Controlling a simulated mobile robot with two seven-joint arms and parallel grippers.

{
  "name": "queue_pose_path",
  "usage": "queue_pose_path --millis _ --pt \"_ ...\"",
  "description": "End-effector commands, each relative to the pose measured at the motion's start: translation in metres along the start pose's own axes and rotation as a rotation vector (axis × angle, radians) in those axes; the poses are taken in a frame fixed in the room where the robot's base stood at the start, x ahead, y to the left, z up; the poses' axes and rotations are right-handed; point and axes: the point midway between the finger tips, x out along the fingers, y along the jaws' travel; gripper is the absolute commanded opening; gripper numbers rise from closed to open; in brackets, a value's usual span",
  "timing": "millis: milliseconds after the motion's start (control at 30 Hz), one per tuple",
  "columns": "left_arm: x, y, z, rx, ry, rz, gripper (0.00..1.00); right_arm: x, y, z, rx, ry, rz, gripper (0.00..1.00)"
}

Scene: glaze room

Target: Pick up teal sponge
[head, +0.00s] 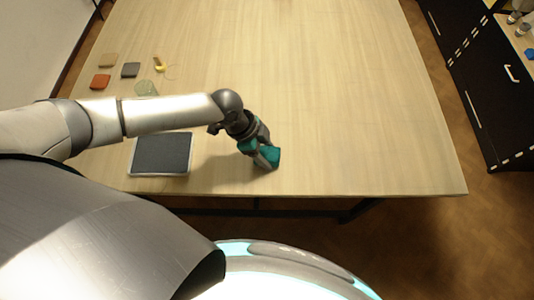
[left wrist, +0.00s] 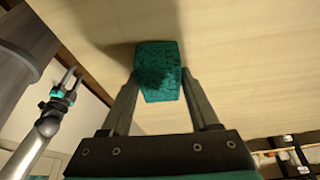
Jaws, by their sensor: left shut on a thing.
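The teal sponge (head: 270,156) is near the front edge of the wooden table (head: 330,80). My left gripper (head: 264,160) points down at it and is shut on it. In the left wrist view the sponge (left wrist: 158,75) sits between the two fingers, with a shadow beside it on the wood. I cannot tell whether it touches the table or is just above it. My right gripper (left wrist: 71,82) shows at the left of the left wrist view, away from the sponge, its fingers apart and empty. It is not in the head view.
A dark grey tray with a light rim (head: 131,171) lies left of the sponge. An orange-red tile (head: 100,82), a tan tile (head: 109,60), a dark tile (head: 130,70) and a yellow item (head: 158,65) lie farther back left. The table's middle and right are clear. Black cabinets (head: 480,85) stand at right.

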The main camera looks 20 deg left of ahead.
Motion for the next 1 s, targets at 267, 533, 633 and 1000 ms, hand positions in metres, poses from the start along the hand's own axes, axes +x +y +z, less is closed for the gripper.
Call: queue_pose_path --millis 267,533,633,1000 --pt "-0.001 0.000 -0.001 0.000 0.000 -0.001 0.09 0.000 0.000 0.000 0.001 0.000 0.000 0.50" --pt "-0.021 -0.001 -0.009 0.002 0.001 -0.002 0.09 -0.003 -0.001 0.000 0.001 0.000 -0.001 0.50" --pt "-0.040 -0.001 -0.017 0.003 0.002 -0.003 0.09 -0.005 -0.001 -0.001 0.001 0.000 -0.001 0.50" --pt "-0.137 -0.001 -0.057 0.004 0.002 -0.005 0.09 -0.010 -0.001 -0.001 0.000 -0.001 -0.001 0.50"
